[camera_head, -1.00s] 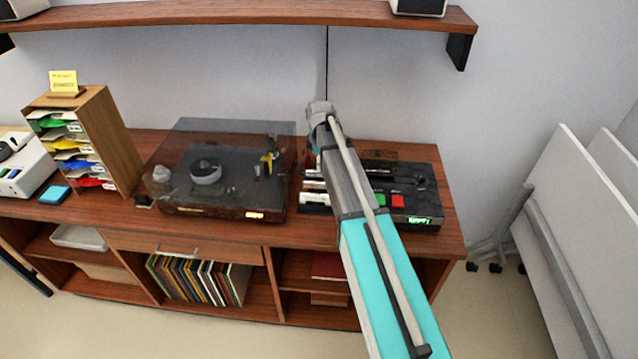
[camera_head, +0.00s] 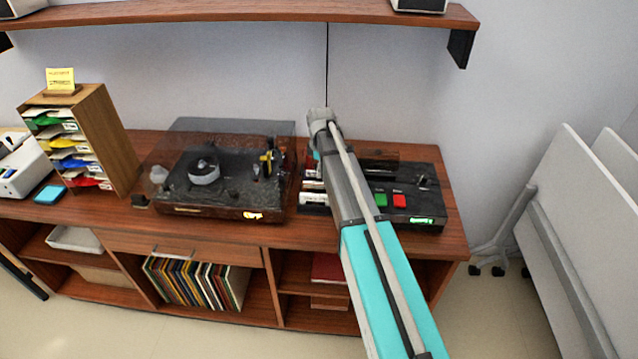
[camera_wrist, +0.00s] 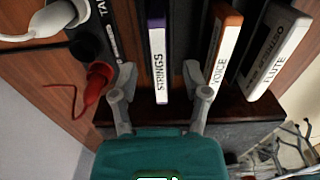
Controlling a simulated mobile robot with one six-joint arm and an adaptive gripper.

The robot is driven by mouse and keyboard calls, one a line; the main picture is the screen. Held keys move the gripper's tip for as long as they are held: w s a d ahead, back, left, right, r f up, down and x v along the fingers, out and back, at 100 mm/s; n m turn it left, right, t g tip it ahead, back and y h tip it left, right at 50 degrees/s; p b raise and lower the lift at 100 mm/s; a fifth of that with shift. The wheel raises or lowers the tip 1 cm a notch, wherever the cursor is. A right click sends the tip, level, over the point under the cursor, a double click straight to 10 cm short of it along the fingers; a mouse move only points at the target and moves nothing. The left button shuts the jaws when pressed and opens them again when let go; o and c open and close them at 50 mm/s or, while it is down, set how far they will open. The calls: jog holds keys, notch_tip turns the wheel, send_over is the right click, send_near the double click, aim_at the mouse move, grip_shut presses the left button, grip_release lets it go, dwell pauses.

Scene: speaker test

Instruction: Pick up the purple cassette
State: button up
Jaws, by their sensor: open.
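The purple cassette (camera_wrist: 157,60) stands in the wrist view with a white spine label reading STRINGS and a dark purple edge at its top. My gripper (camera_wrist: 160,72) is open and empty, with one finger to each side of this cassette in the picture. I cannot tell whether a finger touches it. To its right are an orange-brown cassette labelled VOICE (camera_wrist: 223,50) and a grey one labelled FLUTE (camera_wrist: 272,50). In the head view my arm hides my gripper and most of the cassettes. Only some white labels (camera_head: 313,198) show beside the arm.
In the wrist view a red plug-like thing (camera_wrist: 97,83) and a black strip marked TA (camera_wrist: 100,35) lie left of the cassettes. In the head view a black deck (camera_head: 425,205) stands right of my arm, a turntable (camera_head: 225,190) left of it. A shelf (camera_head: 250,12) hangs above.

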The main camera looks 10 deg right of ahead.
jog(key=shift+f+b, duration=1)
jog(key=shift+f, duration=0.35)
grip_shut()
